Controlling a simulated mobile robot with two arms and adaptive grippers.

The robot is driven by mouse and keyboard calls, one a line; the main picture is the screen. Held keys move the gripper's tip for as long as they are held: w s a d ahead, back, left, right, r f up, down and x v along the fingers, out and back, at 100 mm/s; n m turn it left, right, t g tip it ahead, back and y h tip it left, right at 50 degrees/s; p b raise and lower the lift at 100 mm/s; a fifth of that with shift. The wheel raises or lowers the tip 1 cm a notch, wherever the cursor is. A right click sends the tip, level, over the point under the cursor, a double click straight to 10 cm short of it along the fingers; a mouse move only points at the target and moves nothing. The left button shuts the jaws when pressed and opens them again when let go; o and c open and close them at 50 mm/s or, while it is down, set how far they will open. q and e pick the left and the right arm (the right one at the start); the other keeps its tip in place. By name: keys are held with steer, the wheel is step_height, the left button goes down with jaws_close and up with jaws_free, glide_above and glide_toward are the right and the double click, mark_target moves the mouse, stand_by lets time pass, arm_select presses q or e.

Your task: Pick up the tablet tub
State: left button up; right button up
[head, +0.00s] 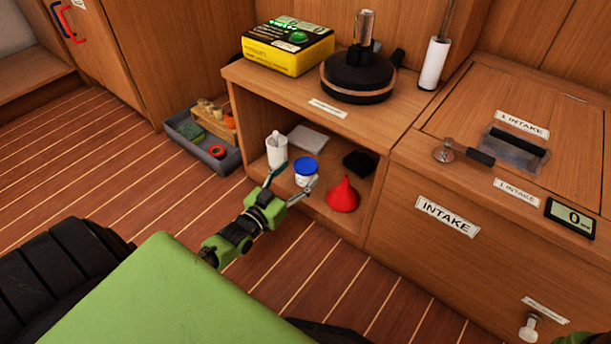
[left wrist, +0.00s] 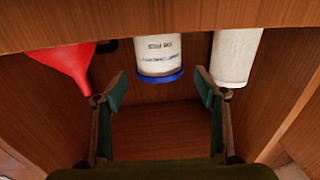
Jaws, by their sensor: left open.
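The tablet tub (head: 305,168) is a small white tub with a blue lid, standing in the open cubby of the wooden cabinet. My left gripper (head: 294,176) is open at the front of the cubby, its fingers pointing in towards the tub. In the left wrist view the picture is upside down: the labelled white tub (left wrist: 158,52) hangs from the top, its blue lid lowest. It lies ahead of the gap between the open fingers (left wrist: 160,78), and I see no finger closed on it. My right gripper is not in view.
A white bottle (head: 277,150) stands left of the tub, and a red funnel (head: 343,195) right. Behind are a grey flat item (head: 307,139) and a black block (head: 360,163). The cubby's top board (head: 290,92) overhangs them. A grey tray (head: 186,142) sits on the floor.

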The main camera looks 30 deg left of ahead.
mark_target(305, 165)
arm_select(q)
steer(key=w+b, duration=0.2)
steer(key=w, duration=0.1)
steer(key=shift+w+f+b, duration=0.15)
steer(key=shift+f+b, duration=0.15)
steer(key=shift+b, duration=0.1)
steer(key=shift+w+r, duration=0.15)
steer(key=shift+w, duration=0.3)
steer(key=shift+r, duration=0.1)
steer(key=shift+c, duration=0.5)
steer(key=c, duration=1.1)
steer(key=shift+o, duration=0.2)
